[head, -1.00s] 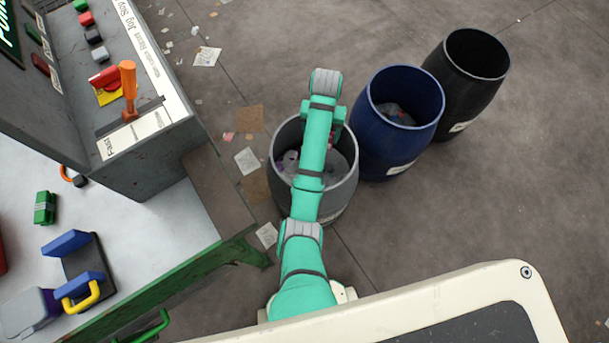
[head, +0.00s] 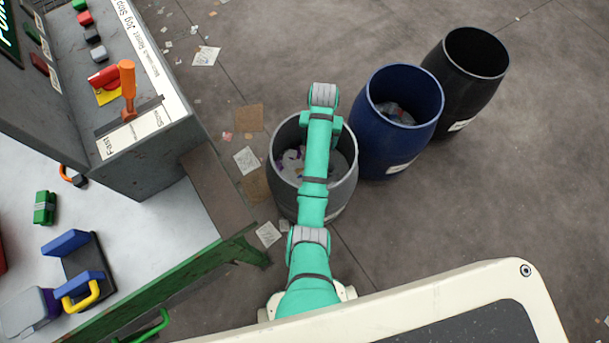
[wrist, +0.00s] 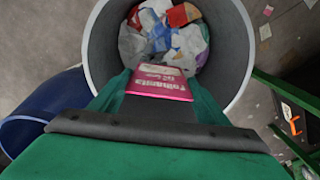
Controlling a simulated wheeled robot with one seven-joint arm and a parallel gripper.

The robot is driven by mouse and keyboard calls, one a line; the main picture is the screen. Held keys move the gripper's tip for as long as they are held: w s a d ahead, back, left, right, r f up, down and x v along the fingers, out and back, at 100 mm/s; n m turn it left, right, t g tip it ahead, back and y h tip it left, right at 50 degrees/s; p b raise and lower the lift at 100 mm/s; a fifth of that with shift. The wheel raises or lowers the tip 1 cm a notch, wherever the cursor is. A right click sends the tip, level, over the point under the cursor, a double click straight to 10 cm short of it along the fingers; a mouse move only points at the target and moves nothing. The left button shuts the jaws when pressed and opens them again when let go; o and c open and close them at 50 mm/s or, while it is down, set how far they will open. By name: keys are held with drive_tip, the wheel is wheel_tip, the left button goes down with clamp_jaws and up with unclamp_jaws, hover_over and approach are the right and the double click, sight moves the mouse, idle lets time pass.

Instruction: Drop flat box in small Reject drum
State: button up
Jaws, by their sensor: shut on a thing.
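The flat box (wrist: 160,82) is pink-red with white lettering and shows in the wrist view between the fingers of my gripper (wrist: 160,90). My gripper is shut on it and holds it over the open mouth of the grey drum (wrist: 243,50). In the head view the grey drum (head: 345,193) stands under my arm, the nearest of three drums. Crumpled bags and colourful wrappers lie inside it, below the box. In the head view my arm hides the gripper and the box. I cannot read the drum labels.
A blue drum (head: 402,157) holding some rubbish and a black drum (head: 475,95) stand to the right. The control console (head: 150,150) and the green-edged sorting table (head: 185,272) are on the left. Paper scraps litter the floor; the floor at right is open.

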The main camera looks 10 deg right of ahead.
drive_tip(key=o, duration=1.2)
drive_tip(key=shift+c, duration=0.2)
drive_tip(key=shift+w+r, duration=0.15)
drive_tip(key=shift+r, duration=2.65)
drive_tip(key=shift+r, duration=0.25)
